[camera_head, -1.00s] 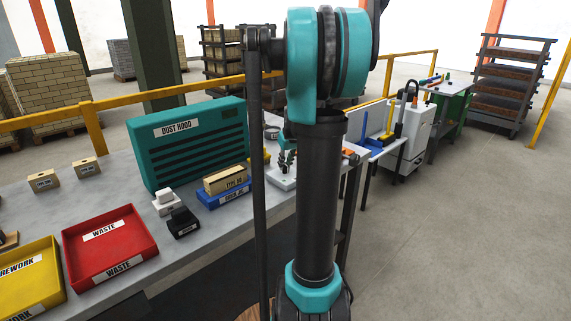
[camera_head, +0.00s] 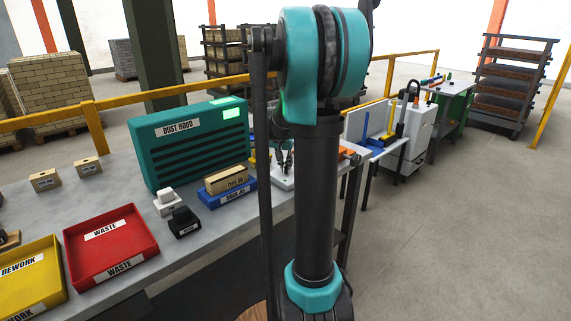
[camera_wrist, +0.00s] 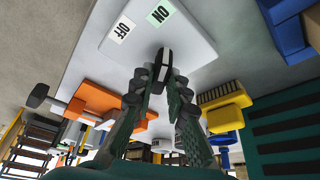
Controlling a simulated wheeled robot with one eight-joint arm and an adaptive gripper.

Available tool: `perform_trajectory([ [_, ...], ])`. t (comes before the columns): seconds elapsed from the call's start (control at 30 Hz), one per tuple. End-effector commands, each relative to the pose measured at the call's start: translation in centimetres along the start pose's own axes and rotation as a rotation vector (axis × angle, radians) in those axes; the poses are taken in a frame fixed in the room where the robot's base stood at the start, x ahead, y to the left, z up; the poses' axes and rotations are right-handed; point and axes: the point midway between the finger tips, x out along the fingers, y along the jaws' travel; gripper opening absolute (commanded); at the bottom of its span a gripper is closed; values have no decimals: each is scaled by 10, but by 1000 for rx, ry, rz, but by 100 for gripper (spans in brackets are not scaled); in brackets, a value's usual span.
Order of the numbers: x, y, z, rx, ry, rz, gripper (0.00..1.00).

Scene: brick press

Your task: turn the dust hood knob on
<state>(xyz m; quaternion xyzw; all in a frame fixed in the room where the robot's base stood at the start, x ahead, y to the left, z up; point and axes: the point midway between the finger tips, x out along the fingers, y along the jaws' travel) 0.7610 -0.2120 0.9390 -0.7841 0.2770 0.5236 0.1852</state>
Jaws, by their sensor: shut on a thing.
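The dust hood (camera_head: 168,151) is a teal slatted box on the bench, with bright green patches (camera_head: 231,113) at its upper right. In the wrist view a white plate (camera_wrist: 190,38) carries an OFF label (camera_wrist: 122,29) and a green ON label (camera_wrist: 160,13). The dark knob (camera_wrist: 164,57) with a pale stripe stands on this plate, its stripe pointing roughly toward the ON label. My gripper (camera_wrist: 161,78) is shut on the knob, a finger on each side. In the head view my gripper (camera_head: 284,158) is partly hidden by my arm, and the knob cannot be made out.
A blue tray (camera_head: 239,195) with a tan brick (camera_head: 226,180) and small black (camera_head: 184,222) and white blocks stand before the hood. Red (camera_head: 140,246) and yellow (camera_head: 52,284) bins sit at the left. In the wrist view, orange (camera_wrist: 100,104) and yellow (camera_wrist: 225,118) items are near my fingers.

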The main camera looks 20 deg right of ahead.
Motion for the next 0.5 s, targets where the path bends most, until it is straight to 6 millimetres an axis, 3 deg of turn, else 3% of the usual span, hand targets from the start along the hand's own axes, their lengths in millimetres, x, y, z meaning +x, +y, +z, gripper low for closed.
perform_trajectory([
  [0.5,0,0,0,33,0,14,0],
])
